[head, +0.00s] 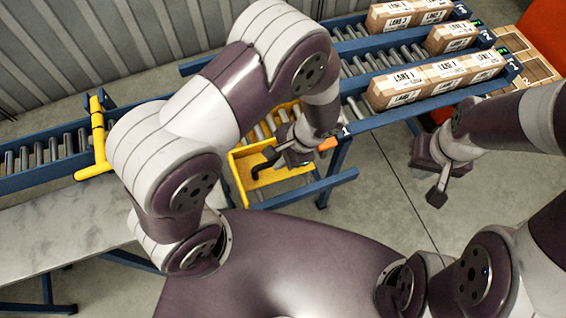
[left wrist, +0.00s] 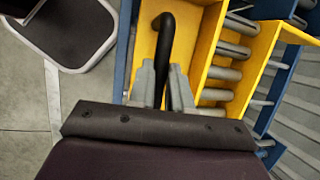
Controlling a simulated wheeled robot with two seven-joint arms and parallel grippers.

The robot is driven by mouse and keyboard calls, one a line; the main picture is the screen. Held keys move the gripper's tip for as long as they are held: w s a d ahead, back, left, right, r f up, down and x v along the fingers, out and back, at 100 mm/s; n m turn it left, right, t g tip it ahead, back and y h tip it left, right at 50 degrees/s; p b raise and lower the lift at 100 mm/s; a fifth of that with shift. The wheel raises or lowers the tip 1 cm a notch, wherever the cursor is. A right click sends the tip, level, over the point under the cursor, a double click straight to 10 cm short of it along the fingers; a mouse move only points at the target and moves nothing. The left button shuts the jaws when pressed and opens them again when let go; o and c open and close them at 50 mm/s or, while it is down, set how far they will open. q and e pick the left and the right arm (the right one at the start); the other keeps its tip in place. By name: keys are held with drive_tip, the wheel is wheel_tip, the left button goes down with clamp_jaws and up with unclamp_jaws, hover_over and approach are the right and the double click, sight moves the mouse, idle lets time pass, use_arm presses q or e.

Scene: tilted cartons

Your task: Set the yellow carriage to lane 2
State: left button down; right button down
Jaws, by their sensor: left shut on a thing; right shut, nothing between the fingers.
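The yellow carriage (head: 285,182), a yellow frame with grey rollers, stands at the near-left end of the lanes, partly hidden by my left arm. Its orange pointer (head: 328,144) is close to the "1" mark (head: 346,130) on the lane 1 rail. My left gripper (head: 274,157) is shut on the carriage's black handle (left wrist: 165,35). In the left wrist view both fingers (left wrist: 167,85) close around the handle, beside the yellow wall. My right gripper (head: 437,193) is shut and empty, over the floor on the right, apart from the carriage.
Lane 1 holds several cartons (head: 430,80); the lanes behind hold cartons (head: 405,14) too. A roller conveyor (head: 40,155) with a yellow bar (head: 97,140) lies left. A grey table (head: 60,235) stands front left. Open floor (head: 385,220) lies right of the carriage.

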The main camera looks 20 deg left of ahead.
use_arm(q)
drive_tip(key=w+a, duration=0.2)
drive_tip(key=w, duration=0.1)
drive_tip(key=w+a, duration=0.3)
drive_tip(key=w, duration=0.1)
drive_tip(key=w+a, duration=0.2)
drive_tip(key=w, duration=0.1)
drive_tip(key=shift+w+a, duration=0.2)
drive_tip(key=shift+a, duration=0.1)
drive_tip(key=c, duration=1.1)
unclamp_jaws()
drive_tip(key=shift+o, duration=0.2)
drive_tip(key=p+v, duration=0.3)
drive_tip(key=v, duration=0.9)
drive_tip(key=shift+d+r, duration=0.15)
drive_tip(key=shift+r, duration=0.25)
